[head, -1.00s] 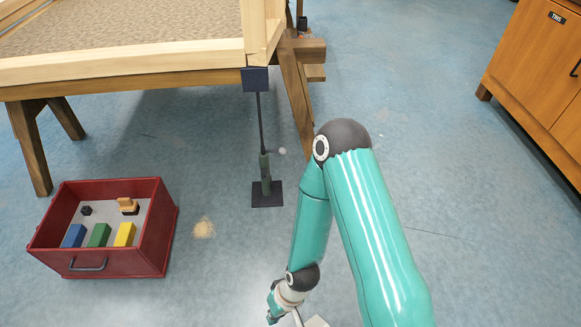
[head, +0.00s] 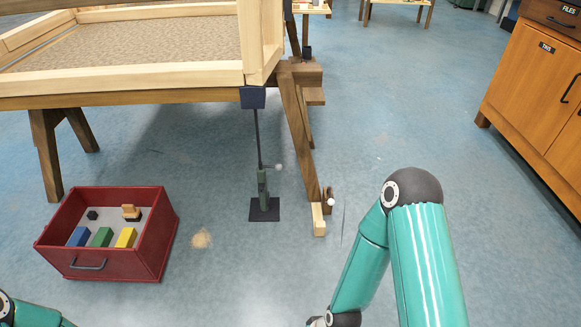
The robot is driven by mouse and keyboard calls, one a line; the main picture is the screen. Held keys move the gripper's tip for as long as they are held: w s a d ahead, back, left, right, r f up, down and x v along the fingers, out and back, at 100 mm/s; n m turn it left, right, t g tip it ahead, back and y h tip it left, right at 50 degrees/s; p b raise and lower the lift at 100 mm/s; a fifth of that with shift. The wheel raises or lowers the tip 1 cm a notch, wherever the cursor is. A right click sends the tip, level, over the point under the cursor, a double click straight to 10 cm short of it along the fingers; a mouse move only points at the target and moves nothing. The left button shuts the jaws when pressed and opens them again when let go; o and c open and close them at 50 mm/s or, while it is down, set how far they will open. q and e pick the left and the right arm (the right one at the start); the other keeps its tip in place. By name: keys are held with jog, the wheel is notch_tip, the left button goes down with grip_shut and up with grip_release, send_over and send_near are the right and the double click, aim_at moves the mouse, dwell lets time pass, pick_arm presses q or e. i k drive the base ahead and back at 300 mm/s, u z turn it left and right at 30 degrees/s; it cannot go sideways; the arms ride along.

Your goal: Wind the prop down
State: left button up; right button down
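The prop (head: 257,140) stands upright under the near corner of the wooden bodyframe (head: 130,82). It has a thin dark post, a green body low down and a square dark base plate (head: 264,209) on the floor. Its dark head block (head: 253,97) appears to touch the frame's corner from below. A small crank with a pale knob (head: 278,167) sticks out to the right of the green body. My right arm comes in at the lower right, apart from the prop, its wrist cut by the bottom edge. My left arm shows only at the lower left corner. Neither gripper's fingers show.
A red box (head: 120,270) with coloured blocks stands on the floor to the left. A wooden trestle leg (head: 300,130) and a pale wood block (head: 318,219) stand right of the prop. A sawdust patch (head: 202,238) lies nearby. A cabinet (head: 535,90) is far right.

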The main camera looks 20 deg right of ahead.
aim_at(278, 167)
jog(key=z, duration=0.1)
jog(key=i, duration=0.95)
